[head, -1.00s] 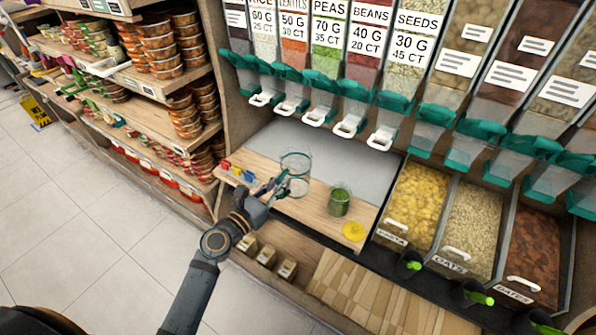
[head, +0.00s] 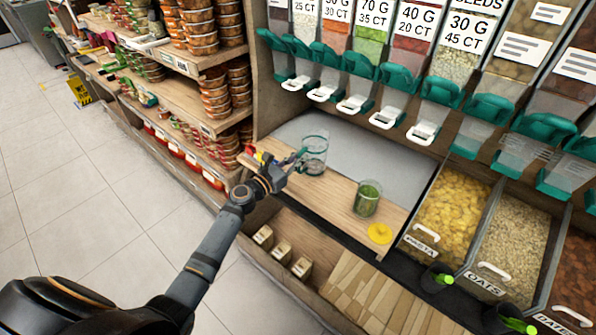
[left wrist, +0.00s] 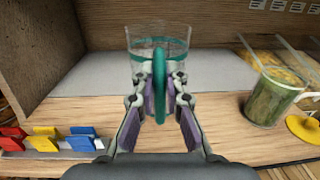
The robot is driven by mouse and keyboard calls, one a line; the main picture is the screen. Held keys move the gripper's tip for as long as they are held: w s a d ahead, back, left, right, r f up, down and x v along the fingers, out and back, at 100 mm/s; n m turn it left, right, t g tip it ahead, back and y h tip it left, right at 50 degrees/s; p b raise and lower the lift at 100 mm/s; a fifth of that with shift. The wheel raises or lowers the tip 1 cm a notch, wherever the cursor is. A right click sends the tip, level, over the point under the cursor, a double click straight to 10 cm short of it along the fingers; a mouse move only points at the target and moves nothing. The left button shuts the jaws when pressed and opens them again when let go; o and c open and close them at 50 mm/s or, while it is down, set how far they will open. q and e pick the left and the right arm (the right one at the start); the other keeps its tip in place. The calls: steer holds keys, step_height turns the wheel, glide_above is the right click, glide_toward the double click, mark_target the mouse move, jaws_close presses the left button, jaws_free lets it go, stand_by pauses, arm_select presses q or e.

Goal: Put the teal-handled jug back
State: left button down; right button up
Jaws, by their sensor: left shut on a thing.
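The clear jug (head: 316,146) with a teal band and teal handle is upright at the back left of the wooden counter board (head: 325,192). In the left wrist view the jug (left wrist: 146,42) is straight ahead, with its teal handle (left wrist: 159,82) between the fingers. My left gripper (head: 297,160) is shut on that handle; it also shows in the left wrist view (left wrist: 160,85). The jug's base is hidden behind the gripper there, so I cannot tell whether it touches the board. My right gripper is not in view.
A green-filled glass jar (head: 367,198) and a yellow lid (head: 380,233) are on the board to the right. Red, yellow and blue clips (left wrist: 46,138) stand at the left. A grey surface (head: 375,160) lies behind, under dispensers with teal spouts (head: 357,64).

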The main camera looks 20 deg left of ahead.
mark_target(298, 169)
arm_select(q)
steer(key=shift+f, duration=0.1)
steer(key=f+b, duration=0.2)
steer(key=f, duration=0.1)
steer(key=shift+w+a+f, duration=0.15)
steer(key=shift+w+f, duration=0.05)
steer(key=shift+f, duration=0.05)
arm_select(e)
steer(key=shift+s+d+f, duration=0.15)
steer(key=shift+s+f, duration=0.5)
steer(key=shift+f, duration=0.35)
arm_select(q)
steer(key=shift+r, duration=0.1)
steer(key=c, duration=1.4)
jaws_free()
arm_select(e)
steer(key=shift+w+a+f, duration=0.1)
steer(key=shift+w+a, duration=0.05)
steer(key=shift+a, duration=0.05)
